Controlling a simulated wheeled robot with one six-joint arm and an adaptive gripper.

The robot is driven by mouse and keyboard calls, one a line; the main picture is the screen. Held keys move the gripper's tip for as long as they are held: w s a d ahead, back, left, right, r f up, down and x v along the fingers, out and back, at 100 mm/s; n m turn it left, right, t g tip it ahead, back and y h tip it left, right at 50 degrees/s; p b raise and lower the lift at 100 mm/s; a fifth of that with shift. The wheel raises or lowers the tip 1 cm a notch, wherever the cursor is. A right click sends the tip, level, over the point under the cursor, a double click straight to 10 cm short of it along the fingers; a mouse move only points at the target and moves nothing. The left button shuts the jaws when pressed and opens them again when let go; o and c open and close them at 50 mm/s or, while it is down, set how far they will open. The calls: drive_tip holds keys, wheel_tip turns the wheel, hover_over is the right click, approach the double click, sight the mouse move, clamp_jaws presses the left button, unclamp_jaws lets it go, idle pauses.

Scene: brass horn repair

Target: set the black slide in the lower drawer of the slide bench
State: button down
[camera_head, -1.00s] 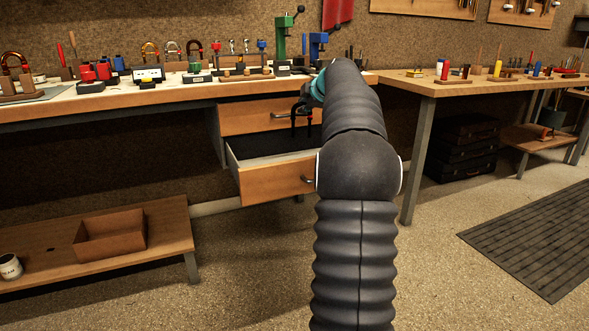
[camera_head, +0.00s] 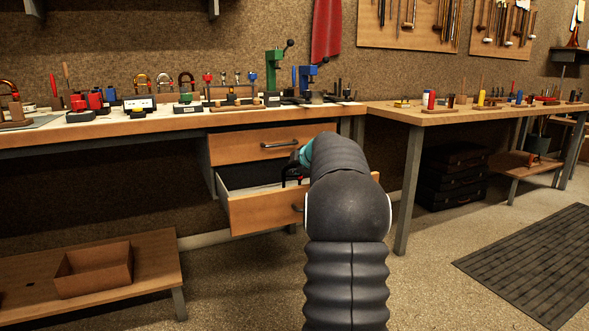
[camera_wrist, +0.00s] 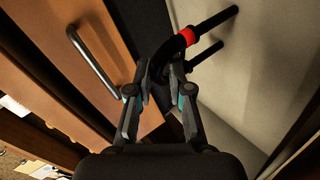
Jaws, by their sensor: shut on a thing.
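My gripper (camera_wrist: 160,82) is shut on the black slide (camera_wrist: 176,47), a U-shaped tube with a red band. In the wrist view its two legs point to the upper right. In the head view the black slide (camera_head: 285,178) shows small and partly hidden at the opening of the lower drawer (camera_head: 265,210). That drawer is pulled out, with a dark interior and pale side walls. My gripper (camera_head: 294,172) is low over it, mostly hidden by my arm. I cannot tell whether the slide touches the drawer floor.
The upper drawer (camera_head: 240,148) is shut, just behind my gripper; its handle (camera_wrist: 92,57) shows close by in the wrist view. The bench top (camera_head: 160,122) holds several slides and tools. A low shelf with an open box (camera_head: 92,270) stands at left. A second bench (camera_head: 440,115) stands at right.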

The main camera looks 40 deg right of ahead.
drive_tip(key=shift+f, duration=0.15)
drive_tip(key=c, duration=1.1)
unclamp_jaws()
drive_tip(key=shift+o, duration=0.2)
drive_tip(key=shift+r, duration=0.3)
drive_tip(key=b+v, duration=0.1)
drive_tip(key=v, duration=1.1)
